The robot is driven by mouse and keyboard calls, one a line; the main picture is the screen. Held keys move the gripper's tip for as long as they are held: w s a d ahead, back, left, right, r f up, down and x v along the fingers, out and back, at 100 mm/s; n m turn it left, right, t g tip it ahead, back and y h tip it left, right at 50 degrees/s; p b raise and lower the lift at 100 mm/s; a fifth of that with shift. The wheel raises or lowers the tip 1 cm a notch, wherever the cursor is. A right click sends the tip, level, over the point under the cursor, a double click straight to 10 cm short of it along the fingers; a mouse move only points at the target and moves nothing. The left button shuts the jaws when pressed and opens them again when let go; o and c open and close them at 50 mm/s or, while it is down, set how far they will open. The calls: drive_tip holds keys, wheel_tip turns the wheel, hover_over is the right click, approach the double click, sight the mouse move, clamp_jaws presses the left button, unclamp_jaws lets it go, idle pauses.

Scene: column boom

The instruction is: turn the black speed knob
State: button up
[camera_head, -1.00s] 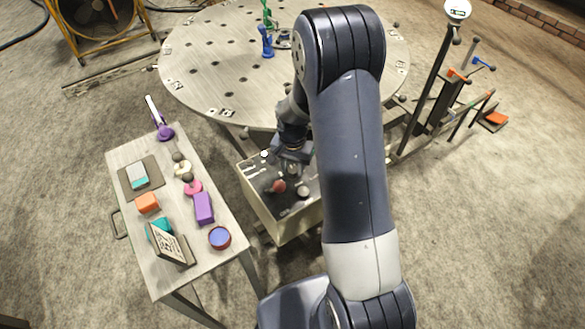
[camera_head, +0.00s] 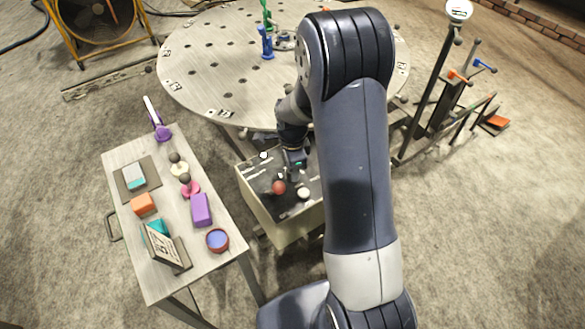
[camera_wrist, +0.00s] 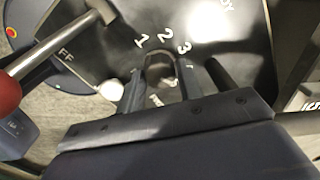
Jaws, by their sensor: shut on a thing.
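In the wrist view the black speed knob (camera_wrist: 160,65) sits on a dark panel marked 1, 2, 3 in white. My gripper (camera_wrist: 161,84) is shut on it, with one finger on each side. The fingers hide part of the knob and some of the lettering below it. In the head view my gripper (camera_head: 295,170) is down at the top of a pale control box (camera_head: 262,205). The knob cannot be made out there.
A lever with a red ball (camera_head: 279,188) and a white round button (camera_head: 303,193) stand close to my gripper on the box. A bench (camera_head: 215,268) with several small objects is at left. A round perforated table (camera_head: 205,60) stands behind.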

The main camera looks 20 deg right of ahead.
drive_tip(key=m, duration=0.5)
drive_tip(key=shift+m+b, duration=0.3)
idle(0.4)
drive_tip(key=o, duration=1)
drive_tip(key=shift+r, duration=0.1)
wheel_tip(320, 180, up, 11)
drive_tip(key=shift+f+p, duration=0.2)
drive_tip(key=shift+p, duration=0.25)
wheel_tip(320, 180, down, 11)
drive_tip(key=shift+r+b, duration=0.1)
drive_tip(key=shift+b, duration=0.35)
